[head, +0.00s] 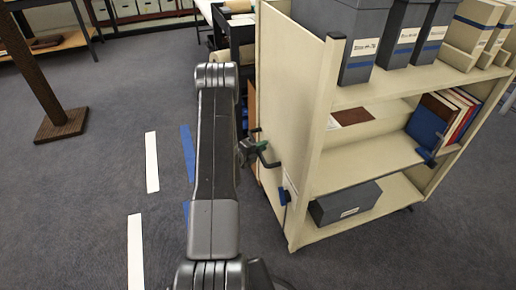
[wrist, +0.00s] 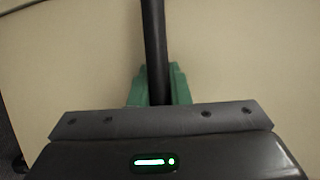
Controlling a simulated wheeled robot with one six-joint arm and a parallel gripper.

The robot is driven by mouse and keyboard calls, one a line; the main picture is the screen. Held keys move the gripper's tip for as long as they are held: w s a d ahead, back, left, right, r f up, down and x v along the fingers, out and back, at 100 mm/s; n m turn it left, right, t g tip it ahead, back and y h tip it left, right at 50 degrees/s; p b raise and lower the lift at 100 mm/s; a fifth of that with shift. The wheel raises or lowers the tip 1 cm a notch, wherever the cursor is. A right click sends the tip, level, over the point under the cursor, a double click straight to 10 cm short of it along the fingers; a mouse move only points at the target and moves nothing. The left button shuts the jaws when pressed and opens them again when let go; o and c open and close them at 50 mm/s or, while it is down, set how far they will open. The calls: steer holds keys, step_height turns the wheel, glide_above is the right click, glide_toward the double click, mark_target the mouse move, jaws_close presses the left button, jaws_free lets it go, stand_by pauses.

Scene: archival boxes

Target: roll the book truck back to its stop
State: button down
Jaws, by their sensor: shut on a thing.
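The cream book truck (head: 316,140) stands right of centre in the head view, its end panel facing my arm. A dark handle (head: 267,158) sticks out from that panel. My gripper (head: 250,147) is at the handle, partly hidden by my own arm. In the wrist view, the handle is a black bar (wrist: 154,45) running down between the green finger pads (wrist: 152,88), with the pale panel (wrist: 80,60) close behind. The gripper is shut on the bar. I cannot pick out the stop.
The truck carries grey boxes (head: 343,30), books (head: 440,115) and a low dark box (head: 345,203). White strips (head: 151,162) and blue strips (head: 187,152) mark the carpet at left. A dark cart (head: 236,35) stands behind the truck. A brown post base (head: 61,126) stands far left.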

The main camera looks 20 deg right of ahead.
steer(key=shift+d, duration=0.15)
steer(key=c, duration=1.6)
jaws_free()
steer(key=shift+d, duration=0.1)
steer(key=shift+c, duration=0.2)
steer(key=shift+r, duration=0.1)
steer(key=p+v, duration=0.2)
steer(key=v, duration=1.2)
steer(key=b+x, duration=0.2)
steer(key=x, duration=1.1)
steer(key=shift+w+d, duration=0.2)
steer(key=shift+d, duration=0.05)
